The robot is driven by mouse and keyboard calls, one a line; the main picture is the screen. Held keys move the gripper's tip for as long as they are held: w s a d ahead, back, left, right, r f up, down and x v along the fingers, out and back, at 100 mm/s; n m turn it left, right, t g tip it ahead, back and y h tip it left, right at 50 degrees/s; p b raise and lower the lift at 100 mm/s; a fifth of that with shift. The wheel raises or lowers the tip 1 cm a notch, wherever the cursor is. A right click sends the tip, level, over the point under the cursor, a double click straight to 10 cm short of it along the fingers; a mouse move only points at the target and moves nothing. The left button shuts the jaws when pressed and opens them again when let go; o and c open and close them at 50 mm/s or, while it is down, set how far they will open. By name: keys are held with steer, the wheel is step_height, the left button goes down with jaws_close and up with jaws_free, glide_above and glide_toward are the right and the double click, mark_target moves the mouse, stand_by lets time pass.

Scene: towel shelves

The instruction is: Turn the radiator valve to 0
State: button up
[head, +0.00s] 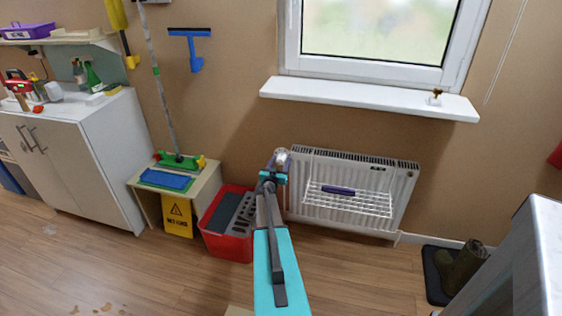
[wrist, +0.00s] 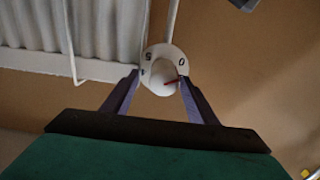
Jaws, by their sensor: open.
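The radiator valve (wrist: 163,68) is a round white dial with a white knob, at the upper middle of the wrist view. A 5 shows at its upper left and a 0 at its upper right. In the head view the valve (head: 281,157) is at the radiator's upper left. My gripper (wrist: 158,83) is open, one finger on each side of the knob. Whether they touch it is unclear. My gripper also shows in the head view (head: 272,176).
The white radiator (head: 345,168) carries a wire rack (head: 365,203) with a dark purple item (head: 338,190). A red bin (head: 238,248) stands left of my arm. The windowsill (head: 370,98) juts out above. Boots (head: 465,265) stand on a mat at right; floor between is clear.

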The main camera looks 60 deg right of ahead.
steer(key=shift+a, duration=0.1)
steer(key=shift+a, duration=0.35)
steer(key=b+v, duration=0.1)
steer(key=v, duration=1.2)
steer(key=shift+s+b, duration=0.2)
steer(key=shift+b, duration=0.15)
steer(key=shift+r, duration=0.1)
steer(key=b, duration=0.3)
steer(key=shift+s+a+f+y, duration=0.25)
steer(key=shift+s+y, duration=0.05)
steer(key=shift+y, duration=0.1)
steer(key=b, duration=0.5)
steer(key=m+b, duration=0.1)
steer(key=b, duration=0.5)
steer(key=shift+w+d+r, duration=0.1)
steer(key=shift+w, duration=0.25)
